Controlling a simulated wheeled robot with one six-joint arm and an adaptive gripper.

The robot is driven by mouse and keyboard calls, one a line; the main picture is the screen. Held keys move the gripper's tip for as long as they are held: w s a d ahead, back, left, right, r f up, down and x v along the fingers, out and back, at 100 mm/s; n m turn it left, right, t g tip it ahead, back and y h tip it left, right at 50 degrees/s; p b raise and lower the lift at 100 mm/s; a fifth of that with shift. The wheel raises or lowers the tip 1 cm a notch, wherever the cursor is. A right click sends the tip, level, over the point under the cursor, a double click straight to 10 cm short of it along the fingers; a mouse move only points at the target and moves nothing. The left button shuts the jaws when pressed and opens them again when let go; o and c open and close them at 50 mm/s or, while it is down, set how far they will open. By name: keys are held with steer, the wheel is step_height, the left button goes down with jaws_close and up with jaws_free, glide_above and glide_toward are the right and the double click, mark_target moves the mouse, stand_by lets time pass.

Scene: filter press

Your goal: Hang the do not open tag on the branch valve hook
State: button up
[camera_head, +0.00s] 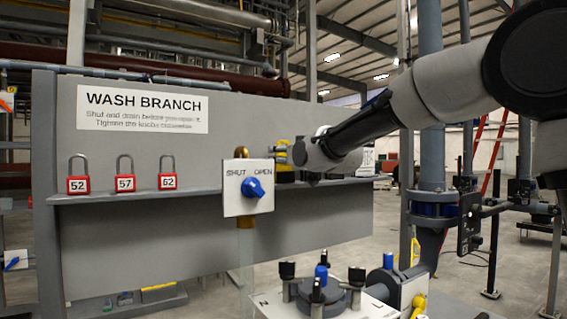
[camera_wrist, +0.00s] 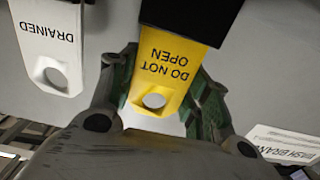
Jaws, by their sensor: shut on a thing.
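The yellow "DO NOT OPEN" tag (camera_wrist: 154,98) shows upside down in the wrist view, with a round hole near its lower edge. My gripper (camera_wrist: 165,72) is shut on it, with green fingers on both sides. A black part covers the tag's other end. In the head view my gripper (camera_head: 296,152) is beside the wash branch panel, mostly hidden by my wrist; a bit of yellow (camera_head: 281,151) shows there. The branch valve plate (camera_head: 236,203), marked SHUT and OPEN, has a blue knob (camera_head: 254,187) and stands nearer. I cannot make out its hook clearly.
A white "DRAINED" tag (camera_wrist: 50,50) is close beside my gripper. Three red padlocks (camera_head: 125,183) stand on the panel's ledge (camera_head: 130,197). A grey fixture with black and blue knobs (camera_head: 325,290) is in front. A vertical pipe (camera_head: 431,130) stands at right.

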step_height(320, 180, up, 13)
steer(key=shift+r, duration=0.1)
stand_by(0.6)
steer(key=shift+s+d, duration=0.1)
